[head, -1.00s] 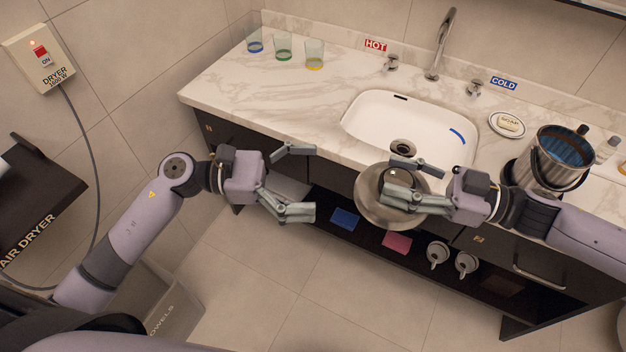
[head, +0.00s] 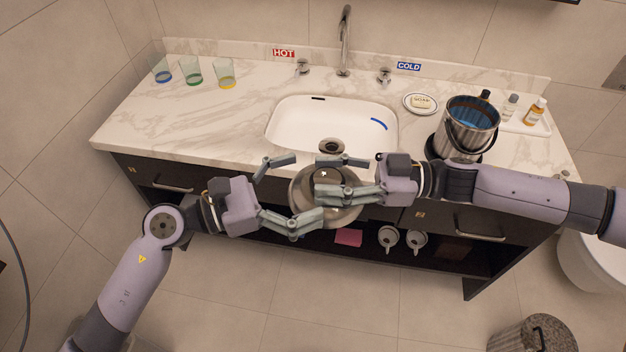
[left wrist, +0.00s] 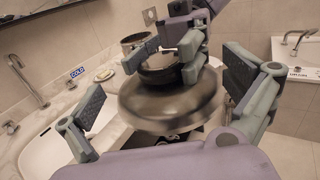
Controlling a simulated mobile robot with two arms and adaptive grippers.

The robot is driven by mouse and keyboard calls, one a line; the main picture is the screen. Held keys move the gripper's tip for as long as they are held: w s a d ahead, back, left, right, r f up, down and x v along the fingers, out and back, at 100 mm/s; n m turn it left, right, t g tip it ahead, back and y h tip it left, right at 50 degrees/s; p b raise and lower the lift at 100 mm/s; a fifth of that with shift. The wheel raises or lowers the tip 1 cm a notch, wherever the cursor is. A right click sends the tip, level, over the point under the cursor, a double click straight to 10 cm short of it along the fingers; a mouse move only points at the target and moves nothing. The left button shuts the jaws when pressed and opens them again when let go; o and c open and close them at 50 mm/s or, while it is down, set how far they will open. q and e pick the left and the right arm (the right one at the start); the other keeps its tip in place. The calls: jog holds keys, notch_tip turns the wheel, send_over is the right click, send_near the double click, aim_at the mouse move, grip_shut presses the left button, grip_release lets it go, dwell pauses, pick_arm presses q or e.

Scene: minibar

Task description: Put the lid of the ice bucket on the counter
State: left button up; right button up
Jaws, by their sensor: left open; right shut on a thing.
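The round metal lid (head: 305,191) is held in front of the counter (head: 225,120), by the sink's front edge. My right gripper (head: 338,178) is shut on the lid, its fingers at the dark knob on top. My left gripper (head: 283,192) is open, with its fingers either side of the lid's left part in the head view. In the left wrist view the lid (left wrist: 170,105) shows between the open left fingers; I cannot tell whether they touch it. The ice bucket (head: 470,128) stands open on the counter, right of the sink, with blue inside.
The sink (head: 290,120) lies behind the lid. Three glasses (head: 193,72) stand at the counter's left end. A soap dish (head: 421,103) and a tray of bottles (head: 539,125) are at the right.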

pick_arm(q)
jog(key=shift+x, duration=1)
jog(key=shift+c, duration=0.6)
jog(key=shift+a, duration=0.1)
jog(key=c, duration=1.2)
jog(key=o, duration=1.1)
jog(key=shift+f, duration=0.1)
jog(key=shift+o, duration=1.1)
jog(key=v, duration=1.2)
